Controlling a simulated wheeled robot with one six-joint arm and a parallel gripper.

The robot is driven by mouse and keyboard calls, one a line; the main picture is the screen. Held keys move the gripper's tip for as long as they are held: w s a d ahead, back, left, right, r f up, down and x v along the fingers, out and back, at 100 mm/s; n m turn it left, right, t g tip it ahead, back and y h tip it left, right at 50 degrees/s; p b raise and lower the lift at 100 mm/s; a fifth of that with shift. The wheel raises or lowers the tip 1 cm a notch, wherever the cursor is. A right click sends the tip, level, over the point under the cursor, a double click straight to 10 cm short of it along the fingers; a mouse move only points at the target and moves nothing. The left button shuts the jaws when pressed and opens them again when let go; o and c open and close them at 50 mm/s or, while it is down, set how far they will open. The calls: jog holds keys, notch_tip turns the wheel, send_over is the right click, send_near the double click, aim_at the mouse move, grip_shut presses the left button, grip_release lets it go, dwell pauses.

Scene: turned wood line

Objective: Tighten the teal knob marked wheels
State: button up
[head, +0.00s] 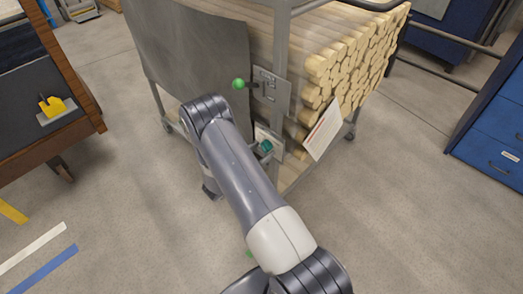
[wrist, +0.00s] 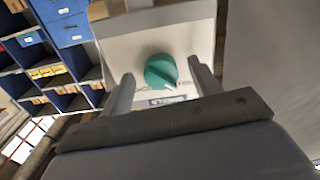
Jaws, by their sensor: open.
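The teal knob (wrist: 161,72) sits on a pale plate (wrist: 120,50) in the wrist view, with a white pointer mark toward its lower right. A small label (wrist: 168,100) lies under it, too small to read. In the head view the knob (head: 266,146) is low on the cart's corner post, partly behind my arm. My gripper (wrist: 161,76) is open, one finger on each side of the knob. A gap shows between each finger and the knob; I cannot tell the depth between them. In the head view the fingers are mostly hidden by my arm.
The cart (head: 283,60) holds stacked wooden rods (head: 350,50) behind a grey panel (head: 200,60). A green-balled lever (head: 238,84) sticks out above my wrist. A paper sheet (head: 324,130) hangs right of the knob. Blue drawers (head: 497,125) stand at right; the floor between is clear.

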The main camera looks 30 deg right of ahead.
jog(key=shift+w+d, duration=0.1)
jog(key=shift+d, duration=0.2)
jog(key=shift+c, duration=0.3)
jog(key=c, duration=0.9)
